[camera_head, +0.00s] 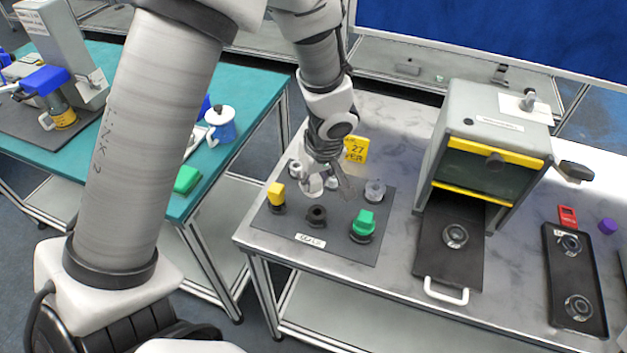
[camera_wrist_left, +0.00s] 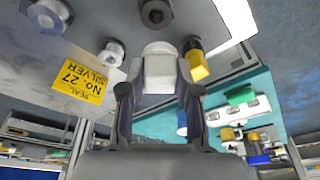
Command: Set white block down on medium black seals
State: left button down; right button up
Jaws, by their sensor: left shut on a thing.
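My left gripper (camera_head: 327,184) is above the dark mat on the grey table, pointing down. In the left wrist view its two fingers (camera_wrist_left: 159,100) are closed on the sides of a white block (camera_wrist_left: 160,68). The white block (camera_head: 312,184) is partly covered by the gripper in the head view. A black ring-shaped seal (camera_head: 316,215) lies on the mat (camera_head: 339,248), just in front of the held block, with nothing on it. This black seal (camera_wrist_left: 155,12) also shows at the top of the wrist view. My right gripper is not in view.
A yellow block (camera_head: 276,193) and a green block (camera_head: 364,222) stand on the mat. Metallic round parts (camera_head: 375,190) are at its back. A grey machine (camera_head: 491,140) with an extended black tray (camera_head: 446,262) is to the right.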

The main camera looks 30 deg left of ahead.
aim_at(320, 192)
pick_arm(q)
jog(key=shift+s+d+f+b, duration=0.15)
jog(key=shift+d+b, duration=0.05)
jog(key=shift+d, duration=0.2)
jog(key=shift+s+d+f+b, duration=0.1)
jog(key=shift+s+d+b, duration=0.1)
jog(key=shift+d, duration=0.2)
jog(key=x, duration=0.1)
jog(key=b+x, duration=0.2)
jog(key=x, duration=0.1)
jog(key=shift+w+d, duration=0.1)
jog(key=shift+w, duration=0.2)
jog(key=shift+f+b, duration=0.25)
jog(key=shift+b, duration=0.35)
jog(key=shift+s, duration=0.15)
jog(key=shift+d+r, duration=0.2)
jog(key=shift+a, duration=0.1)
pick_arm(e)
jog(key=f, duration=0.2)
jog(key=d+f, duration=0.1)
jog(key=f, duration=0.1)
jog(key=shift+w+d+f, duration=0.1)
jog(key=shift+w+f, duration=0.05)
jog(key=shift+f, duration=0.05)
pick_arm(q)
jog(key=shift+a+f, duration=0.1)
jog(key=shift+s+b, duration=0.1)
jog(key=shift+b, duration=0.2)
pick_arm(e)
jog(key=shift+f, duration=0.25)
